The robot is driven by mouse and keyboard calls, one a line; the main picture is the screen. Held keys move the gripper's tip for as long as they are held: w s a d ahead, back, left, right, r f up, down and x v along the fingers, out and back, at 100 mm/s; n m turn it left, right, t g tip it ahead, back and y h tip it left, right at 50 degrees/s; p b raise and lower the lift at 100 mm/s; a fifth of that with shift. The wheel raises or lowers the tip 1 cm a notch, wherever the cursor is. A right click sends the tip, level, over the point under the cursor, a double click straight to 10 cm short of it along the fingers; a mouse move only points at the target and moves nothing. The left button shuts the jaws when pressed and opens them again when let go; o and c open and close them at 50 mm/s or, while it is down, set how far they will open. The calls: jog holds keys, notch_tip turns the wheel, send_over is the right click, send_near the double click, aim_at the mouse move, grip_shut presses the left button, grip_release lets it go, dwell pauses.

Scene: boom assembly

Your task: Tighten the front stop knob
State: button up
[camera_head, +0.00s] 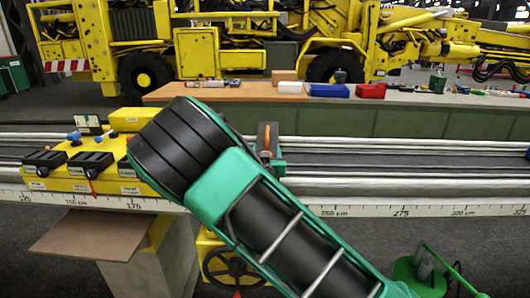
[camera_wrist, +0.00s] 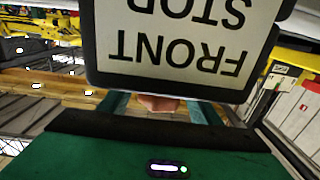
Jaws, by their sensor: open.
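In the wrist view a white sign (camera_wrist: 180,45) with a dark rim reads "FRONT STOP" upside down and fills the upper middle. My gripper (camera_wrist: 158,108) is below it in the picture, with its two teal fingers apart. A small orange-brown piece (camera_wrist: 158,102) shows between the fingers, just under the sign's edge. I cannot tell whether it is the knob or whether the fingers touch it. In the head view my green and black arm hides my gripper. A grey bracket with an orange part (camera_head: 267,140) stands on the rail just behind my arm.
A yellow carriage (camera_head: 75,178) with black handles and blue knobs sits on the long rail (camera_head: 430,187) at left. A scale runs along the rail's front. A bench (camera_head: 350,102) with coloured boxes and yellow machinery (camera_head: 200,45) stand behind. A handwheel (camera_head: 232,270) is below.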

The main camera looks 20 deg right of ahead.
jog(key=shift+w+d, duration=0.1)
jog(key=shift+w, duration=0.2)
jog(key=c, duration=1)
jog(key=shift+c, duration=0.2)
jog(key=shift+h, duration=0.3)
jog(key=m+g+h, duration=0.1)
jog(key=h, duration=0.1)
jog(key=m+g+h, duration=0.1)
jog(key=m, duration=0.1)
jog(key=d+m+g+h, duration=0.1)
jog(key=h, duration=0.1)
jog(key=shift+s+d+m+g+h, duration=0.1)
jog(key=shift+s+m+g+h, duration=0.2)
jog(key=shift+s+m, duration=0.1)
jog(key=shift+s+d+m+g+h, duration=0.15)
jog(key=shift+s+m+g+h, duration=0.05)
jog(key=shift+m+g+h, duration=0.6)
jog(key=shift+s+d+m+g+h, duration=0.2)
jog(key=shift+m+g+h, duration=0.4)
jog(key=shift+g, duration=0.4)
jog(key=shift+s+d+m+g+h, duration=0.1)
jog(key=shift+s+m+g+h, duration=0.1)
jog(key=shift+m+g+h, duration=0.6)
jog(key=shift+g, duration=0.3)
